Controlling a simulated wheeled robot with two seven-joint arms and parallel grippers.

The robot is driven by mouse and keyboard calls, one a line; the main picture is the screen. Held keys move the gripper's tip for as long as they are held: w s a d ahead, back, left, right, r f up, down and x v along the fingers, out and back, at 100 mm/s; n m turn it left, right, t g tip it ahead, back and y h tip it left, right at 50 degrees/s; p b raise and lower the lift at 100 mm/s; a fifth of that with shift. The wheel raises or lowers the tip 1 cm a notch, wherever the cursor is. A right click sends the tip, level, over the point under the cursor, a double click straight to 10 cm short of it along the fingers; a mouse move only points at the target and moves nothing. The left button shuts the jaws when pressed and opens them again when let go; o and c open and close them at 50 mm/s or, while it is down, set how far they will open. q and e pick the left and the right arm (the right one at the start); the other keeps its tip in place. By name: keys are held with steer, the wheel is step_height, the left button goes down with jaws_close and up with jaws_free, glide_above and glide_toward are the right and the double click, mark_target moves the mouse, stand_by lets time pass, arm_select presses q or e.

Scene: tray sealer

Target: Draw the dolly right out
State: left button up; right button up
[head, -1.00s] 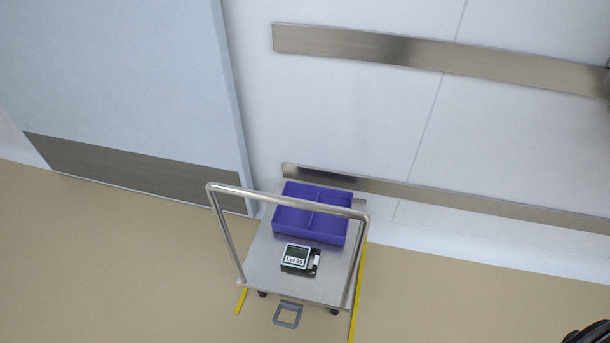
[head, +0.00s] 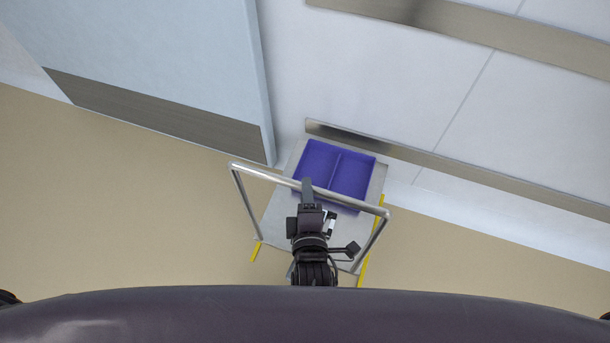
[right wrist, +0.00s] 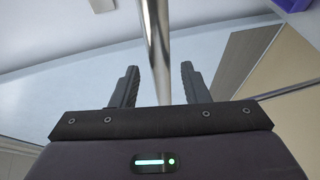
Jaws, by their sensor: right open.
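The dolly (head: 276,222) is a low steel platform with an upright tubular push handle (head: 262,174), standing against the wall. My right gripper (head: 307,184) is over the handle's top bar in the head view and hides part of the platform. In the right wrist view, the bar (right wrist: 158,45) runs between the two spread fingers of the open right gripper (right wrist: 158,72), with gaps on both sides. My left gripper is not in view.
A purple divided tray (head: 318,158) sits on the dolly. Yellow floor lines (head: 256,251) flank it. A pale blue panel (head: 170,50) stands close on the left, and the white wall (head: 400,90) with steel rails is behind. The beige floor is clear to the left and right.

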steer(key=w, duration=0.4)
steer(key=shift+w+a+f, duration=0.1)
steer(key=shift+a+f, duration=0.1)
steer(key=shift+f, duration=0.2)
jaws_close()
